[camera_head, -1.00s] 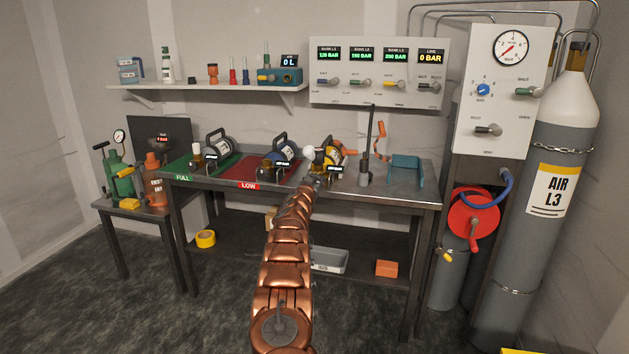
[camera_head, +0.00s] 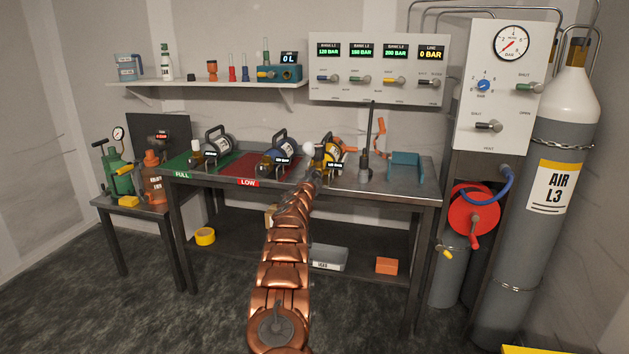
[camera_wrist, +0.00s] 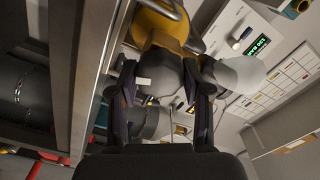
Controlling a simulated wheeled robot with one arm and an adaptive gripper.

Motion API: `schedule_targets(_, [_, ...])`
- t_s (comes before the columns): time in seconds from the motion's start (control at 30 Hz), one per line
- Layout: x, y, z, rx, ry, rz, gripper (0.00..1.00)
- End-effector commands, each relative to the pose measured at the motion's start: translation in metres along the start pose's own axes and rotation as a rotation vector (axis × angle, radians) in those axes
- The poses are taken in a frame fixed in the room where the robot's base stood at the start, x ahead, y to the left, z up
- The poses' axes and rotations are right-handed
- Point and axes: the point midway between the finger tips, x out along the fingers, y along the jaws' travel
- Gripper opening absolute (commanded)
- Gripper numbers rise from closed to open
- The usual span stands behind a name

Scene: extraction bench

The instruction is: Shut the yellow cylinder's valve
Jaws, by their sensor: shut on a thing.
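The yellow cylinder (camera_head: 330,143) lies on the bench right of the red mat, beyond the end of my arm. It also shows at the top of the wrist view (camera_wrist: 160,28), with its dark valve body (camera_wrist: 168,72) between my fingers. A pale rounded knob (camera_head: 309,148) shows beside the cylinder; in the wrist view (camera_wrist: 238,73) it is just right of the right finger. My gripper (camera_wrist: 167,88) is shut on the valve, one finger on each side. In the head view the arm hides much of the contact, and I cannot tell how far the valve is turned.
A grey cylinder (camera_head: 217,146) and a blue-banded cylinder (camera_head: 284,150) lie to the left on the bench. A dark upright stand (camera_head: 366,140) and a blue holder (camera_head: 405,165) stand to the right. The gauge panel (camera_head: 378,98) hangs behind; its line display reads 0 BAR.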

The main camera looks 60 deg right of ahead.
Motion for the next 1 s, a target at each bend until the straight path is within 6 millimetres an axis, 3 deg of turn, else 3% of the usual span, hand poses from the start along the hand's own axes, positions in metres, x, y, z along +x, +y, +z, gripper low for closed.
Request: schedule_targets(1.0, [0.0006,0.0056,-0.0005,0.964,0.005,0.001,0.14])
